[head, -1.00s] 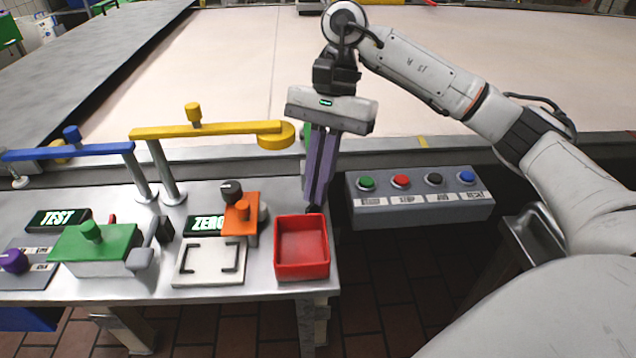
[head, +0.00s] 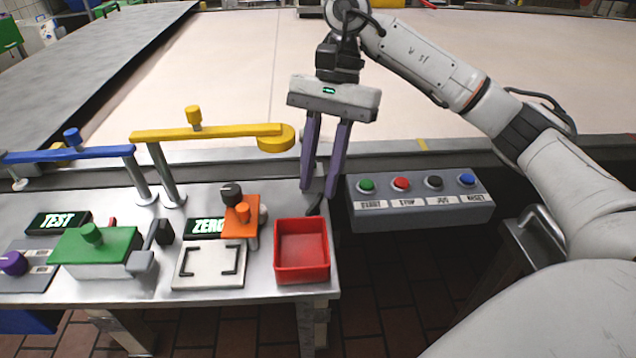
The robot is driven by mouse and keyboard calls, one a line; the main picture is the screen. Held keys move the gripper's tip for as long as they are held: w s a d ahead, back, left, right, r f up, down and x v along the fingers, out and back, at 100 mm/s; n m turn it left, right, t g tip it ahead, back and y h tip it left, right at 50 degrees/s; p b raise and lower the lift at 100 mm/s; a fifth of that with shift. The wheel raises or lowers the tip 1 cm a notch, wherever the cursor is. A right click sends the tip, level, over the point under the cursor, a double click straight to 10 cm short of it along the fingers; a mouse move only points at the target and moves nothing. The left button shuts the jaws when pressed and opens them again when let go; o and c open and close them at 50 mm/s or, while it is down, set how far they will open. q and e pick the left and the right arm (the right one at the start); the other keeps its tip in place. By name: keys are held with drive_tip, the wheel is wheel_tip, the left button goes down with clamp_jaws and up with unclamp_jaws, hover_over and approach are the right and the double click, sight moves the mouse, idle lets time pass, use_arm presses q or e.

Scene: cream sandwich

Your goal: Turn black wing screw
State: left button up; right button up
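A small black part (head: 314,207), perhaps the black wing screw, sticks up at the right edge of the metal table behind the red tray. Its exact shape is too small to tell. My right gripper (head: 320,193) points down just above it, with its two purple fingers apart. I cannot tell whether the fingertips touch the black part. No object shows between the fingers. My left gripper is not in view.
A red tray (head: 302,278) stands at the table's front right corner. A grey button box (head: 420,212) is to the right of the gripper. An orange block (head: 240,228) with a black knob (head: 230,192), a yellow arm (head: 225,131) and a green block (head: 95,245) are to the left.

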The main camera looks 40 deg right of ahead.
drive_tip(key=p+v, duration=0.2)
drive_tip(key=v, duration=0.6)
idle(0.4)
